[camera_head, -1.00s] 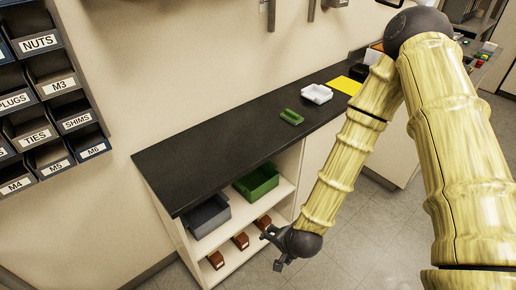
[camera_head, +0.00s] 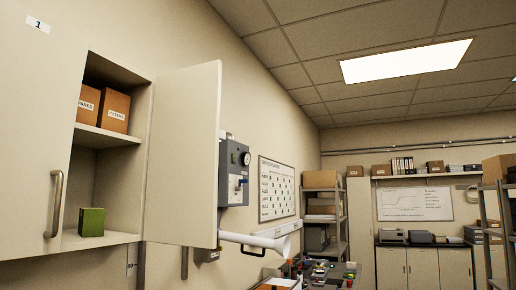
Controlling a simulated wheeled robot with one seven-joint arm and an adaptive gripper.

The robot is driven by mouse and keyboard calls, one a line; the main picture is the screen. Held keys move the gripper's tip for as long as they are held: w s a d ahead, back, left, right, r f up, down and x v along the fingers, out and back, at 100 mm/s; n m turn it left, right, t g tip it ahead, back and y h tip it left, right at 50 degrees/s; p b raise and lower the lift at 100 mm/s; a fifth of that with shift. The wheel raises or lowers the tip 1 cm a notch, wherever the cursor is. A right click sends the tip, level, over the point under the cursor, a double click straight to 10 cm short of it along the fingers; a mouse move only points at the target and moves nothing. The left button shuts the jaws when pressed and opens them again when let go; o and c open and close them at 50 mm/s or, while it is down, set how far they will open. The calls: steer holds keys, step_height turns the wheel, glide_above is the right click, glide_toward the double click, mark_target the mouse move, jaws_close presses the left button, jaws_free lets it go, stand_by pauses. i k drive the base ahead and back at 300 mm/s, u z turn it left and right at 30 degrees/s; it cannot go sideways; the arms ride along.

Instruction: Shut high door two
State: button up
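A pale wall cabinet hangs high at the left. Its left door (camera_head: 32,130), marked "1", is shut and has a vertical bar handle (camera_head: 56,203). The door to its right (camera_head: 183,155) stands wide open, hinged at the right side of the opening and swung out from the cabinet. Its plain inner face shows; its outer face, and any number or handle there, are hidden. The open compartment holds orange-brown labelled boxes (camera_head: 115,109) on its shelf and a green box (camera_head: 91,222) on its floor. My gripper is not in view now.
Beyond the open door, a grey gauge box (camera_head: 234,172) and a whiteboard (camera_head: 277,189) are on the wall. A white tubular arm (camera_head: 262,242) sticks out below. Shelving racks and low cupboards (camera_head: 425,268) stand farther back.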

mark_target(181, 209)
steer(key=z, duration=1.15)
steer(key=i, duration=2.95)
steer(key=u, duration=3.8)
steer(key=i, duration=0.95)
steer(key=z, duration=0.05)
